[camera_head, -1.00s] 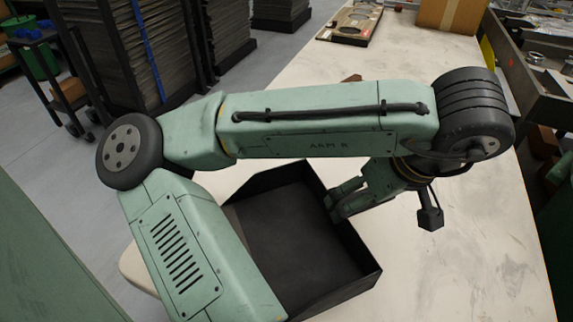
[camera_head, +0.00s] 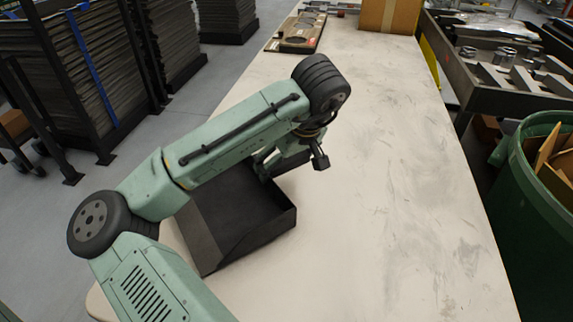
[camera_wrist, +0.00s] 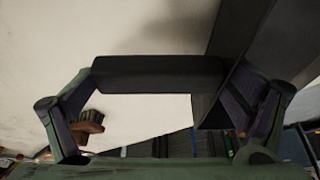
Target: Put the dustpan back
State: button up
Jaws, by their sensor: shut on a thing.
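The dustpan is a black, open, box-shaped pan (camera_head: 245,215) over the near left part of the pale table (camera_head: 370,190). My arm hides part of it in the head view. My gripper (camera_head: 265,163) is at its far side, shut on the dustpan. In the wrist view the black bar of the dustpan (camera_wrist: 158,75) spans between my two fingers (camera_wrist: 160,110), with a dark wall of the pan at the right. I cannot tell whether the pan touches the table.
A board with cut-outs (camera_head: 302,32) and a cardboard box (camera_head: 390,15) stand at the table's far end. A metal parts cart (camera_head: 510,75) and a green bin (camera_head: 530,200) stand right. Black stacks (camera_head: 80,70) stand left. The table's middle is clear.

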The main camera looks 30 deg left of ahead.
jog(key=shift+f, duration=0.9)
jog(key=o, duration=1)
jog(key=shift+r, duration=0.2)
jog(key=v, duration=1.2)
jog(key=shift+s+f, duration=0.1)
